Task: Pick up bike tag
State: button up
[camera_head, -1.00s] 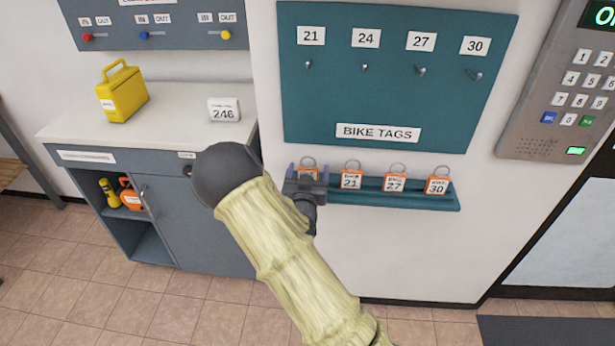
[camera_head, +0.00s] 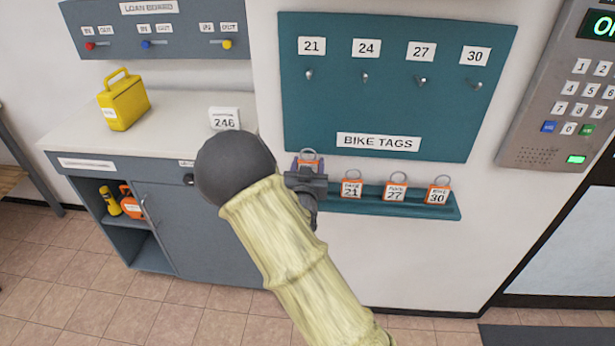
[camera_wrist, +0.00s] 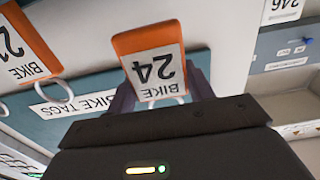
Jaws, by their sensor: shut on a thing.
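My gripper (camera_head: 308,170) is at the left end of the teal tag shelf (camera_head: 333,205) in the head view. It is shut on an orange bike tag with a metal ring (camera_head: 309,155). In the wrist view this tag (camera_wrist: 153,65) reads "BIKE 24" upside down and sits between the fingers. The lower part of the tag is hidden by my gripper in the head view. Three more orange tags stand on the shelf: tag 21 (camera_head: 352,187), tag 27 (camera_head: 396,190) and tag 30 (camera_head: 438,193).
The teal board (camera_head: 390,105) above has hooks labelled 21, 24, 27 and 30, all bare. A grey keypad panel (camera_head: 560,100) is at right. A counter (camera_head: 80,130) at left bears a yellow case (camera_head: 124,104) and a white "246" sign (camera_head: 224,118).

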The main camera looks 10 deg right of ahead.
notch_tip(320, 180, up, 5)
jog(key=shift+s+f, duration=0.15)
jog(key=shift+f, duration=0.05)
dwell(0.7)
